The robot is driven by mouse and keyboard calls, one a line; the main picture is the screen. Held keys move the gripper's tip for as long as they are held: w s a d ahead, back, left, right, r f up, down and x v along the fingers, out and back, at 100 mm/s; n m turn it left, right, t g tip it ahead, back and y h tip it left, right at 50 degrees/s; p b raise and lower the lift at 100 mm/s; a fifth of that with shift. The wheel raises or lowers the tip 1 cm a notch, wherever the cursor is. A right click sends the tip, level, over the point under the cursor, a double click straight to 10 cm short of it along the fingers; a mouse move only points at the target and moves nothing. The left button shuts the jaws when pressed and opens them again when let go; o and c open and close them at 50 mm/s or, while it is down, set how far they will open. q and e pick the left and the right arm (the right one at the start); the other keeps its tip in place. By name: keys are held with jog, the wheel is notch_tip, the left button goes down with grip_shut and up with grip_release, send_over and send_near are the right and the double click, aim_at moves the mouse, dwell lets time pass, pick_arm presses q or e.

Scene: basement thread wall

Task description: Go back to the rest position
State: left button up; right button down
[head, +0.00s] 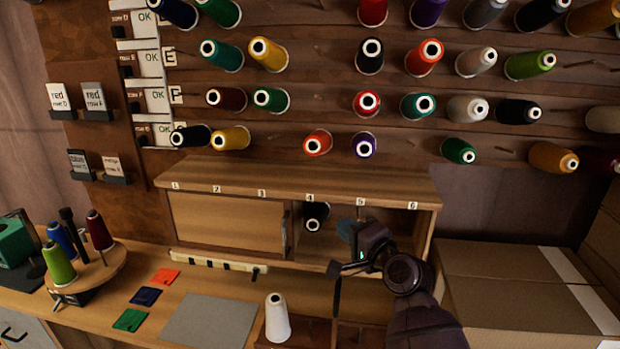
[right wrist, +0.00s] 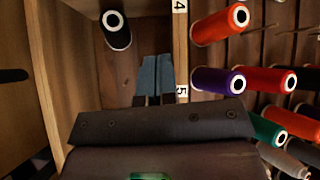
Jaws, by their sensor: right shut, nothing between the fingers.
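My right gripper (head: 347,231) is in front of the open part of the cabinet (head: 430,205), near the labels 4 and 5. Its blue fingertips (right wrist: 155,76) are together with nothing between them in the right wrist view. A black spool (head: 316,216) lies inside the open compartment, left of the gripper and apart from it; it also shows in the right wrist view (right wrist: 116,30). My right forearm comes up from the lower right and hides part of the compartment. My left gripper is not in view.
The wall above holds rows of coloured thread spools (head: 371,56) on pegs. A white spool (head: 277,318) stands below the cabinet. Cardboard boxes (head: 510,285) are at the right. A round spool stand (head: 113,258), colour cards (head: 130,320) and a grey mat (head: 208,322) lie left.

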jog(key=s+d+f+n+h, duration=0.7)
jog(key=s+d+f+n, duration=0.35)
jog(key=f, duration=0.35)
jog(key=s+d+f+g+h, duration=0.1)
jog(key=s+d+f+g, duration=0.1)
jog(key=s+f, duration=0.5)
jog(key=s+d+f+g+h, duration=0.1)
jog(key=s+d+f+g, duration=0.1)
jog(key=s+f, duration=0.6)
jog(key=s+d+n, duration=0.1)
jog(key=s, duration=0.5)
jog(key=shift+s+d+f, duration=0.15)
jog(key=shift+s+f, duration=0.1)
dwell(4.2)
